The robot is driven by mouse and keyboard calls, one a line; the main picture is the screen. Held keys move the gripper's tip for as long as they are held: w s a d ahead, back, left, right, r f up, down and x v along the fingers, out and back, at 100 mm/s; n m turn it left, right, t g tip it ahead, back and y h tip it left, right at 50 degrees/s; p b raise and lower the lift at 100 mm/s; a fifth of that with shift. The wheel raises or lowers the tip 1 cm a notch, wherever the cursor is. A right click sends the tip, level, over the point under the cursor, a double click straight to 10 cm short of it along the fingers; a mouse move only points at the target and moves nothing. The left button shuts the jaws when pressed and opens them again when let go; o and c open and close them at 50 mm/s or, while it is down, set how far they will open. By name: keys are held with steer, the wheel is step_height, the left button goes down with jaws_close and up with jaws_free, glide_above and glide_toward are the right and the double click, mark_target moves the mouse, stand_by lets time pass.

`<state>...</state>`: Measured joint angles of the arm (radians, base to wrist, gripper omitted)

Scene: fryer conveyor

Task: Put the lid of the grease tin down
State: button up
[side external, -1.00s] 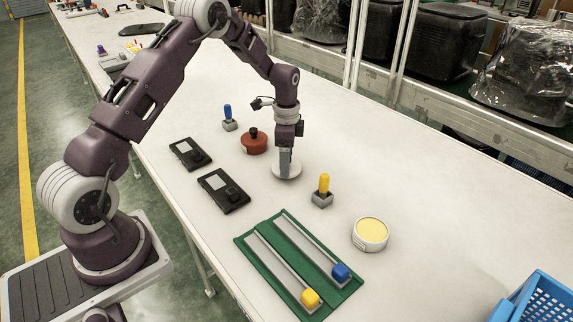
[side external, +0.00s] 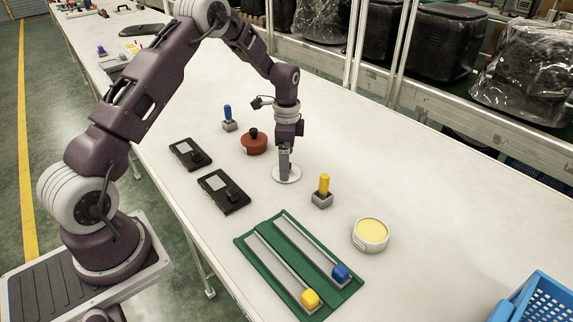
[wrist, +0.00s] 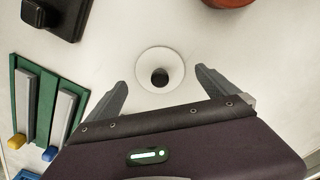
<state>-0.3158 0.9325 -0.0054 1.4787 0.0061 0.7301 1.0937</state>
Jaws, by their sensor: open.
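The lid of the grease tin is a white disc (side external: 292,177) lying flat on the white table below my gripper. In the wrist view the lid (wrist: 176,67) shows with a dark round knob at its middle. My gripper (side external: 285,174) points straight down over it. In the wrist view my gripper (wrist: 161,78) has its fingers spread wide, one on each side of the lid, with nothing clamped. The grease tin (side external: 369,241) stands uncovered to the right, a round white tin with a pale yellow fill.
A yellow-handled grey block (side external: 322,198) stands just right of the lid. A red-brown pot (side external: 253,145) and a blue-handled block (side external: 229,122) are left. Black devices (side external: 223,192), a green slider board (side external: 270,265) and a blue crate (side external: 540,300) surround clear table.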

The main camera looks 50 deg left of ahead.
step_height(320, 180, up, 10)
steer(key=s+d+r+n+t, duration=0.1)
steer(key=s+d+r+n, duration=0.1)
steer(key=s+d+r, duration=0.35)
steer(key=s+d+r+n+t, duration=0.25)
steer(key=s+r, duration=0.35)
steer(key=r, duration=0.4)
steer(key=s+d+n+t, duration=0.1)
steer(key=s+d+n, duration=0.1)
steer(key=s, duration=0.8)
steer(key=s+d+n+t, duration=0.1)
steer(key=s+d, duration=0.3)
steer(key=s, duration=0.6)
steer(key=shift+d+r+n, duration=0.25)
steer(key=shift+d+n, duration=0.1)
steer(key=shift+n, duration=0.4)
